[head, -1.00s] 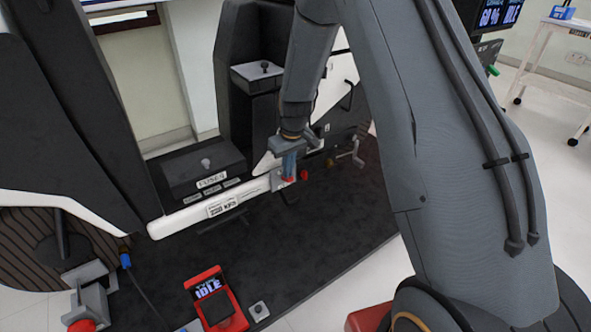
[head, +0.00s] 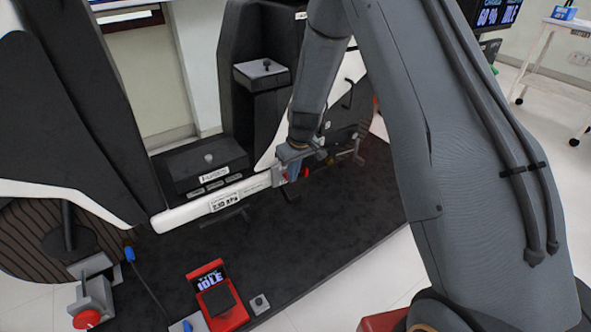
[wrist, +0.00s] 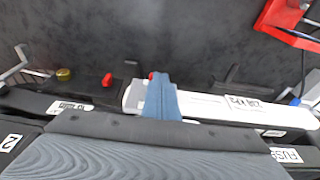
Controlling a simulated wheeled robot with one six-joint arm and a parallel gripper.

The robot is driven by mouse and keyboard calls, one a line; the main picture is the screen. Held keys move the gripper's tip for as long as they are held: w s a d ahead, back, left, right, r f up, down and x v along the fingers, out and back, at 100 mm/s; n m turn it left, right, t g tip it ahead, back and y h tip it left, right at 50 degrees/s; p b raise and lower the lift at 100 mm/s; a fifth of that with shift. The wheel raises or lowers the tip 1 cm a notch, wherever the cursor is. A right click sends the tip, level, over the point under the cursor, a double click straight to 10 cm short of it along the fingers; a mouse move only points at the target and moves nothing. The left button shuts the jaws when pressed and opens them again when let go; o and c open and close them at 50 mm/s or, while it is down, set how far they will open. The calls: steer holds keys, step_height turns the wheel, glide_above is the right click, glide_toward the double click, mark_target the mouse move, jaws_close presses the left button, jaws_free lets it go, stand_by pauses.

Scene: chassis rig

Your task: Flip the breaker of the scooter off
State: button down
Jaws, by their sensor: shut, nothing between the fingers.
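The scooter (head: 225,192) lies across the scene, with a white side rail and black body parts. My gripper (head: 291,170) is at the right end of the white rail, pointing down. In the wrist view its blue fingers (wrist: 160,98) are shut together with nothing between them, over the rail (wrist: 205,105). A small red part (wrist: 151,75) shows just behind the fingertips, mostly hidden; whether they touch it I cannot tell. A separate red knob (wrist: 107,79) sits on the dark part beside the rail. I cannot tell which red part is the breaker.
A black box with a white label (head: 205,172) is on the scooter left of my gripper. A red device reading IDLE (head: 217,295) stands on the dark mat in front, by a small grey button box (head: 260,304). A brass knob (wrist: 64,74) is beyond the red knob.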

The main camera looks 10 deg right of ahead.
steer(key=shift+s+d+f, duration=0.3)
steer(key=shift+d+f, duration=0.15)
steer(key=shift+f, duration=0.1)
steer(key=shift+w, duration=0.1)
steer(key=shift+w+a+r, duration=0.35)
steer(key=shift+w+r, duration=0.05)
steer(key=shift+w, duration=0.2)
steer(key=shift+r+p, duration=0.1)
steer(key=shift+p, duration=0.25)
steer(key=s+d+r+p, duration=0.3)
steer(key=s+d+r, duration=0.1)
steer(key=s+r, duration=0.5)
steer(key=shift+p, duration=0.3)
